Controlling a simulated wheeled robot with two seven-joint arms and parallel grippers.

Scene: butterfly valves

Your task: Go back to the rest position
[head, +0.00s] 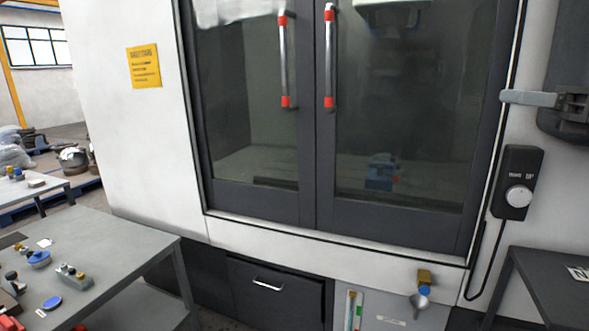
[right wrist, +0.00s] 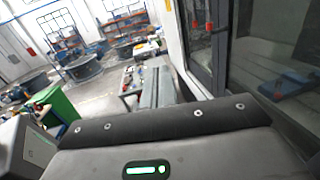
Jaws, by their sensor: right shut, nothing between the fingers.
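My right gripper (head: 506,97) is raised at the right edge of the head view, in front of the white machine's right side. Its grey fingers point left and are shut with nothing between them. Its dark wrist is cut off by the picture edge. In the right wrist view, the dark hand housing with a green light fills the bottom, and the fingertips cannot be made out. My left gripper is in neither view.
The machine's glass doors (head: 255,120) are shut, with red-ended handles (head: 329,60). A black control box (head: 517,183) hangs below my right gripper. A grey table (head: 125,247) with several small parts stands left. A dark table (head: 545,290) stands right. A green bin (right wrist: 58,110) shows.

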